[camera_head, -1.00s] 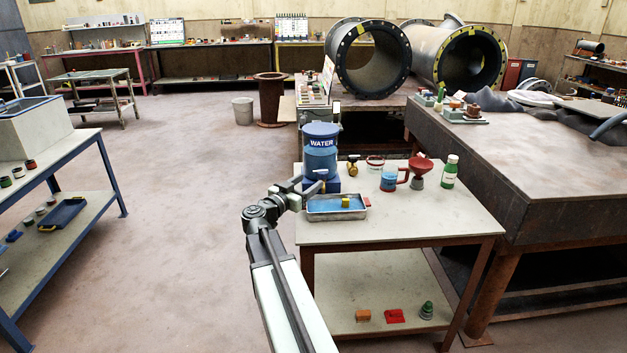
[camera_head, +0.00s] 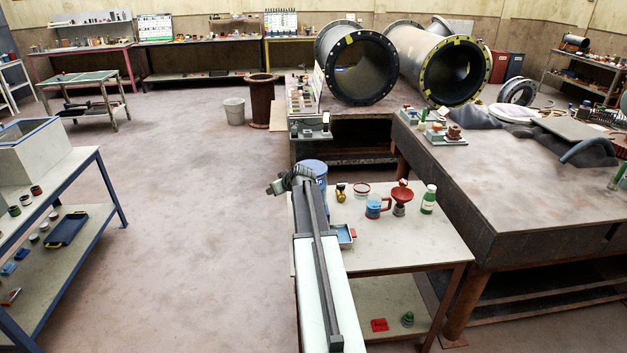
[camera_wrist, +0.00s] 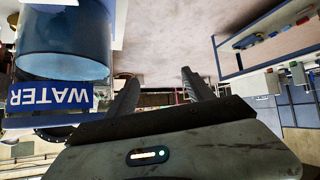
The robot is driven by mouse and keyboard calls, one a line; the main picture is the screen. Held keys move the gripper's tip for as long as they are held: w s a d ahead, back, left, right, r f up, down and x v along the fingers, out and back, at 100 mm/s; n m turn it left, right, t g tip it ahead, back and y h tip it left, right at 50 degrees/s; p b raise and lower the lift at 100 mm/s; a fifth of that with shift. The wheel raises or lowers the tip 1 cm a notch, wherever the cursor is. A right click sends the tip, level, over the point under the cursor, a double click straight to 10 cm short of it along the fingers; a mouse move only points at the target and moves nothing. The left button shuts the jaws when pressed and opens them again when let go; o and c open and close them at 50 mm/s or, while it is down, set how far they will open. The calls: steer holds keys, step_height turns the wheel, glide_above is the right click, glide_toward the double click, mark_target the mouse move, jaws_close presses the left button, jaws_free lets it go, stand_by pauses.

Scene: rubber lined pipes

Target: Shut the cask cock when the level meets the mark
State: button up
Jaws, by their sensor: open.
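The blue water cask (camera_head: 315,170) stands at the table's back left, mostly hidden behind my arm in the head view. It shows large and upside down at the wrist view's left, with its blue WATER label (camera_wrist: 48,97). My gripper (camera_wrist: 160,90) is open and empty, its fingers apart and to the right of the cask. I cannot make out the cask cock, the level or the mark. A shallow tray (camera_head: 345,236) with blue inside is partly hidden by my arm.
On the table (camera_head: 410,245) are a small brass-coloured valve (camera_head: 341,192), a red funnel (camera_head: 402,196) and a white-and-green bottle (camera_head: 429,199). A large dark workbench (camera_head: 520,200) adjoins at right. The floor to the left is open up to a blue-framed bench (camera_head: 110,185).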

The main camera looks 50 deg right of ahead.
steer(key=s+d+m+g+y+p, duration=0.1)
steer(key=s+d+g+p, duration=0.2)
steer(key=s, duration=0.4)
steer(key=s+d+m+g+p, duration=0.1)
steer(key=s+d+g+p, duration=0.2)
steer(key=s, duration=0.4)
steer(key=b+x, duration=0.7)
steer(key=b, duration=0.1)
steer(key=shift+w+d+f, duration=0.15)
steer(key=shift+w+f, duration=0.1)
steer(key=shift+r, duration=0.1)
